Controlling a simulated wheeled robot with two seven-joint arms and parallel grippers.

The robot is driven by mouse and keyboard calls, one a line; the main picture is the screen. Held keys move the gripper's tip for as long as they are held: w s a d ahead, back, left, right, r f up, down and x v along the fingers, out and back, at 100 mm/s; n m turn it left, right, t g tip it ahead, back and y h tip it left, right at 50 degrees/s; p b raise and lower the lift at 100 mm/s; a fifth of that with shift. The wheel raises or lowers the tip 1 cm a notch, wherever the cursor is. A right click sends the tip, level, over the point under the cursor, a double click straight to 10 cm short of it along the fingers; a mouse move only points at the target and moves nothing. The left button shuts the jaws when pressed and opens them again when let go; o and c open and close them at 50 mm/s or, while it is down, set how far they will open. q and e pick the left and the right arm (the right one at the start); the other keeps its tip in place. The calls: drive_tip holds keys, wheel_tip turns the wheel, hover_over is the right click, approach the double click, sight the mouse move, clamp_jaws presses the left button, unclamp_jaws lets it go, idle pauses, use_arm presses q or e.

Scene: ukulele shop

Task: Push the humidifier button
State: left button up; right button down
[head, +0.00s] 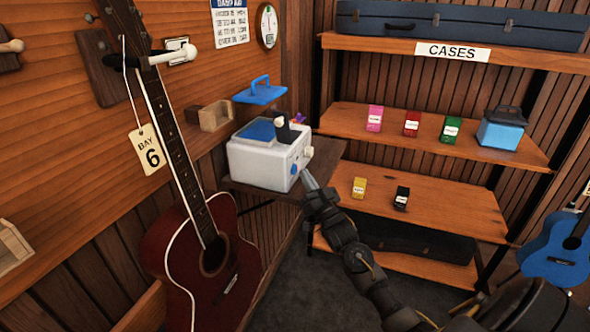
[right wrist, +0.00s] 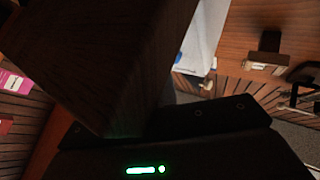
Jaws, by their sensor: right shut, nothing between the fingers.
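The humidifier (head: 248,165) is a white box with a blue panel on top, on a dark wooden wall shelf. A round blue button (head: 294,169) is on its right-hand face, with a pale knob (head: 308,152) above it. My right gripper (head: 309,181) is shut and empty, its tip just right of and slightly below the button; I cannot tell if it touches. In the right wrist view a white surface, probably the humidifier (right wrist: 200,45), shows partly behind a large dark wooden slab. My left gripper is not in view.
A red guitar (head: 215,265) hangs at the left. Wooden case shelves (head: 430,205) with several small coloured boxes stand behind my right arm. A blue ukulele (head: 556,250) is at far right.

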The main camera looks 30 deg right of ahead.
drive_tip(key=shift+d+f, duration=0.1)
drive_tip(key=shift+d, duration=0.15)
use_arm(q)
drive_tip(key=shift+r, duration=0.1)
use_arm(e)
drive_tip(key=shift+s, duration=0.1)
drive_tip(key=shift+s+d, duration=0.25)
use_arm(q)
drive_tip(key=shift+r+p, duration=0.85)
drive_tip(key=shift+p, duration=0.05)
use_arm(e)
drive_tip(key=s+d, duration=0.2)
drive_tip(key=s, duration=0.1)
drive_tip(key=s+d, duration=0.1)
drive_tip(key=shift+s, duration=0.15)
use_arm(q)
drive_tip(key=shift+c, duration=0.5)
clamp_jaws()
